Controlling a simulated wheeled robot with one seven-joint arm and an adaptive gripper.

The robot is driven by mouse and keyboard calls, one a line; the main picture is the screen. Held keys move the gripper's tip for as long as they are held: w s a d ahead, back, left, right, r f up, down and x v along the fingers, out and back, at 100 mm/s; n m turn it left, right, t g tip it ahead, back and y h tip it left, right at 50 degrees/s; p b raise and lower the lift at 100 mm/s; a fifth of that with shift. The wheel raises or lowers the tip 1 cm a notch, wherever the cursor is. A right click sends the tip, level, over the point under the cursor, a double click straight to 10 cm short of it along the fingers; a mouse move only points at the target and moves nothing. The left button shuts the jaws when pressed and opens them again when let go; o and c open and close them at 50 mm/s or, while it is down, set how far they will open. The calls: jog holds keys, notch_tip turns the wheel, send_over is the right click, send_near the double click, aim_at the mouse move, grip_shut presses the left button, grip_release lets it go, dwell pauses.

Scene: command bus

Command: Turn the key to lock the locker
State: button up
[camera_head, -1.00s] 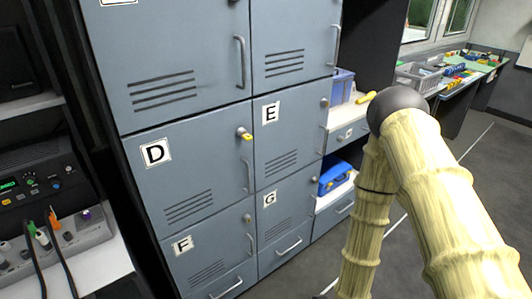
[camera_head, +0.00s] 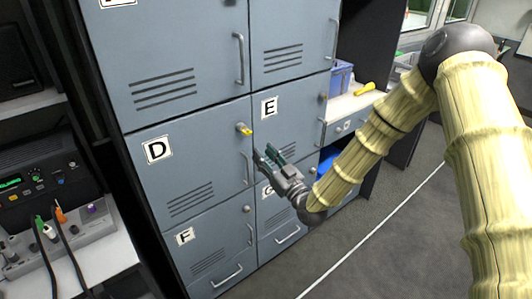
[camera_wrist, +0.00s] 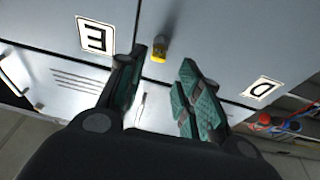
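The locker (camera_head: 200,110) is a blue-grey bank of doors lettered D, E, F and G. A yellow key (camera_head: 244,129) sits in the lock at the upper right corner of door D. In the wrist view the key (camera_wrist: 159,48) shows just beyond and between my fingertips. My gripper (camera_head: 264,156) is open and empty, a little below and right of the key, in front of the seam between doors D and E. In the wrist view its two green-padded fingers (camera_wrist: 162,62) are spread apart and do not touch the key. Door D looks closed.
Door handles (camera_head: 245,168) stick out close to my gripper. At right are open shelves with a blue crate (camera_head: 341,80) and a yellow-handled tool (camera_head: 365,89). A bench with a control box (camera_head: 30,180) and cables stands at left. The floor (camera_head: 400,240) at right is clear.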

aim_at(247, 132)
jog(key=x, duration=0.6)
jog(key=shift+r+p, duration=0.15)
jog(key=shift+p, duration=0.25)
jog(key=shift+b+x, duration=0.45)
jog(key=shift+x, duration=1.15)
jog(key=shift+r, duration=0.1)
jog(key=c, duration=0.7)
